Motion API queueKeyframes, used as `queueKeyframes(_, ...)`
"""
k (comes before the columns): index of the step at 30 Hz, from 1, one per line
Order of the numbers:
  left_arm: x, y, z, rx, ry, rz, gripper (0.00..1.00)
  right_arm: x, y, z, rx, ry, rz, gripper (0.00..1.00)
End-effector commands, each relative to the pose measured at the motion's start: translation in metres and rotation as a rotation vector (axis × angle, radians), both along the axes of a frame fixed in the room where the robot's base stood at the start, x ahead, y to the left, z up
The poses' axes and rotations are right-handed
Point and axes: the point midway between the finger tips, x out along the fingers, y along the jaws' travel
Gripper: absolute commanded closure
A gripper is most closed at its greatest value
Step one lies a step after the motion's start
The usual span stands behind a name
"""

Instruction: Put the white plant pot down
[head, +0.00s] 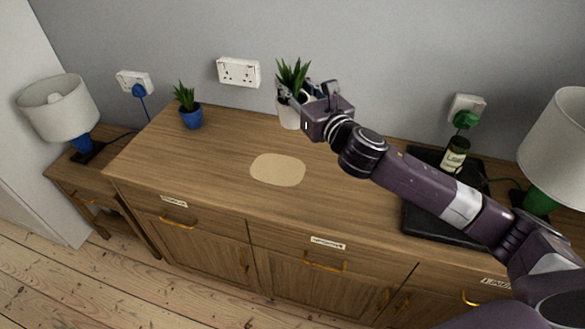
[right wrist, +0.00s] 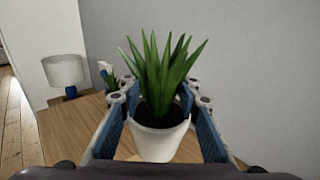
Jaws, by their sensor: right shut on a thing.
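The white plant pot (head: 289,115) with a spiky green plant is at the back of the wooden sideboard (head: 218,165), near the wall. My right gripper (head: 307,97) is shut on it, coming from the right. In the right wrist view the white plant pot (right wrist: 158,142) sits between the two blue-padded fingers of my right gripper (right wrist: 160,125). I cannot tell whether the pot's base touches the sideboard top. A pale rounded mat (head: 278,169) lies on the sideboard in front of the pot. My left gripper is not in view.
A blue pot with a small plant (head: 188,108) stands at the back left of the sideboard. A black tray (head: 425,222) and a dark bottle (head: 454,155) are on the right, under my arm. White lamps (head: 58,108) stand at both sides.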

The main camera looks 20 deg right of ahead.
Motion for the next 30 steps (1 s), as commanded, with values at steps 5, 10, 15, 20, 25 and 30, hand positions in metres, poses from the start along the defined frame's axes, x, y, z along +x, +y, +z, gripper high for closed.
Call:
queueKeyframes(5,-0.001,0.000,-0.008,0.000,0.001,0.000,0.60,0.000,0.001,-0.046,0.005,0.006,0.000,1.00)
queueKeyframes(10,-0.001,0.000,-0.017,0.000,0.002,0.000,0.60,-0.001,0.001,-0.091,0.005,0.006,0.000,1.00)
queueKeyframes(15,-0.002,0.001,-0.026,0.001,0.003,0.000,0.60,-0.001,0.001,-0.130,0.006,0.003,-0.001,1.00)
queueKeyframes(20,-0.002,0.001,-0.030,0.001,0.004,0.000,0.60,0.000,0.001,-0.147,0.003,0.000,0.000,1.00)
queueKeyframes(25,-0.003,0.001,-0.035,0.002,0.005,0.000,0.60,-0.001,0.001,-0.164,0.004,0.003,0.000,1.00)
queueKeyframes(30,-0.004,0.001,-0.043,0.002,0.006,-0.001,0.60,0.000,0.001,-0.188,0.003,0.001,-0.001,1.00)
